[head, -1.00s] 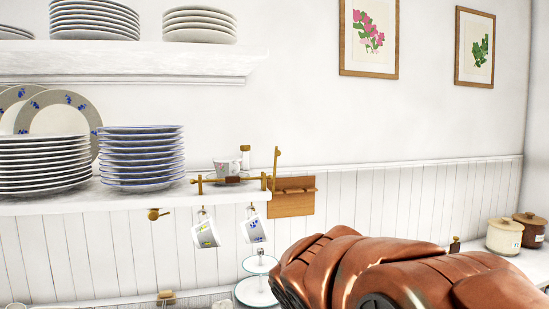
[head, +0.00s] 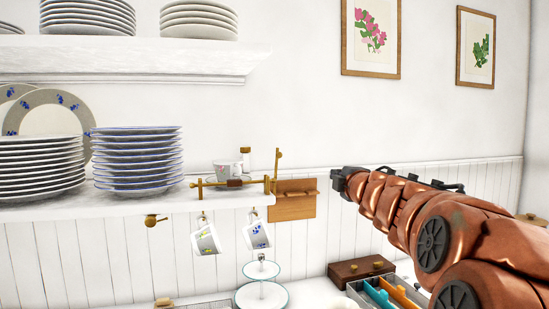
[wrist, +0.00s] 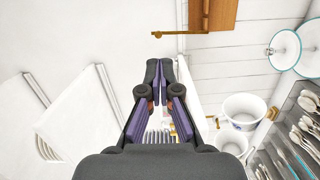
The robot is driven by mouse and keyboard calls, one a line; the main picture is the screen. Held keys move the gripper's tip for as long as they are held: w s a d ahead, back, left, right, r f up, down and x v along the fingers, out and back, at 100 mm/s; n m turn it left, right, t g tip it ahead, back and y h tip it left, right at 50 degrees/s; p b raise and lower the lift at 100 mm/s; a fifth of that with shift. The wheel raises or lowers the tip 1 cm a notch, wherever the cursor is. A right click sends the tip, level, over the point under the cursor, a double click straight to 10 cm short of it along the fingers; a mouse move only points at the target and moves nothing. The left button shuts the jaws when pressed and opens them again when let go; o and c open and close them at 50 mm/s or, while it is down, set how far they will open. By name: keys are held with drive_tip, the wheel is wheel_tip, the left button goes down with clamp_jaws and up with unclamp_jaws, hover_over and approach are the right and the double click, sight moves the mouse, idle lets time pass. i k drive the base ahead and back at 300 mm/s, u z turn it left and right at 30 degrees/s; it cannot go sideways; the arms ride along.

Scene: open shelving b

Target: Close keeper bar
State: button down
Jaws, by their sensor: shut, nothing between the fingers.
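A thin brass bar (head: 278,168) stands upright at the right end of the shelf in the head view; I take it to be the keeper bar. A horizontal brass rail (head: 212,184) with a brown grip runs along the shelf front to its left. A brass bar with a knobbed end shows at the top of the wrist view (wrist: 180,33), beyond the fingertips. My gripper (head: 338,182) is to the right of the upright bar, apart from it. In the wrist view my gripper (wrist: 160,72) is shut with nothing between its fingers.
A wooden rack (head: 293,200) is on the wall between bar and gripper. Two mugs (head: 206,238) hang below the shelf; a cup (head: 226,169) stands behind the rail. Plate stacks (head: 138,158) fill the left. A tiered stand (head: 262,296) and wooden box (head: 361,269) are below.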

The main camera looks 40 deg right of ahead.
sight(279, 154)
drive_tip(key=i, duration=0.85)
drive_tip(key=u, duration=0.05)
